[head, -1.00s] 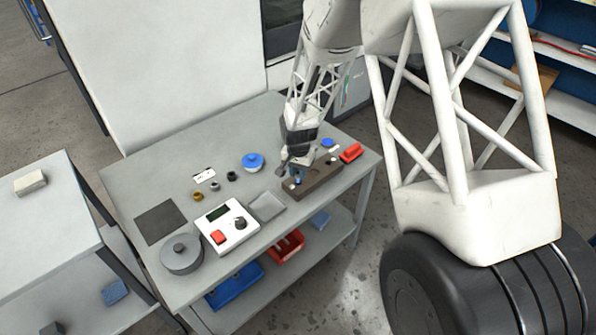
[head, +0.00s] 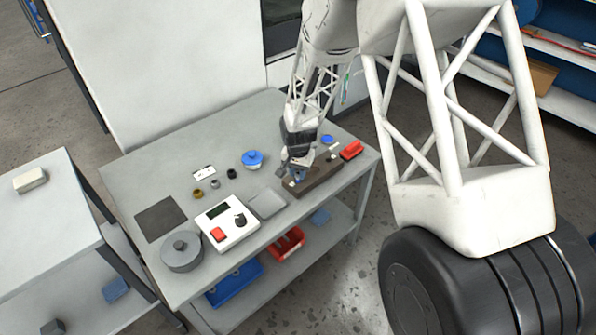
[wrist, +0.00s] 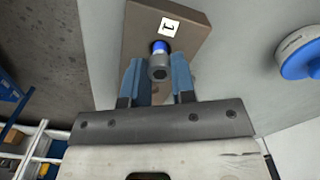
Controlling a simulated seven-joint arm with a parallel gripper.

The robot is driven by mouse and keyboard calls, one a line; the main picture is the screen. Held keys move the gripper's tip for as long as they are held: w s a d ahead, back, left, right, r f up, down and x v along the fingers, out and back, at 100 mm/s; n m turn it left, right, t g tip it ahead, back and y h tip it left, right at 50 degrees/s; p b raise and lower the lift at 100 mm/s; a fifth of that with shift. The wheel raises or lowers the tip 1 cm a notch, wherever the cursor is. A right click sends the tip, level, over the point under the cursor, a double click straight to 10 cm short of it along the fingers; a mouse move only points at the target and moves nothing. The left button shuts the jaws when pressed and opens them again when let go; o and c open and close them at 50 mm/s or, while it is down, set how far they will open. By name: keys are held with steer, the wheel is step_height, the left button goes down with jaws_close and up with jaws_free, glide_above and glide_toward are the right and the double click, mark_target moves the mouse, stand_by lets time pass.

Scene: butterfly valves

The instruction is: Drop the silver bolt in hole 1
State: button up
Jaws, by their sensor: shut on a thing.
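In the head view my gripper (head: 296,174) is over the left end of the block (head: 322,182).
A red object (head: 351,150) and a blue disc (head: 327,139) lie by the block's far end. A grey tray (head: 267,203), a white control box (head: 228,223) and a blue-topped knob (head: 252,159) stand to the left. Small rings (head: 213,184) lie beyond the box.

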steer(key=shift+f, duration=0.9)
stand_by(1.1)
steer(key=o, duration=1.4)
steer(key=shift+r, duration=3.75)
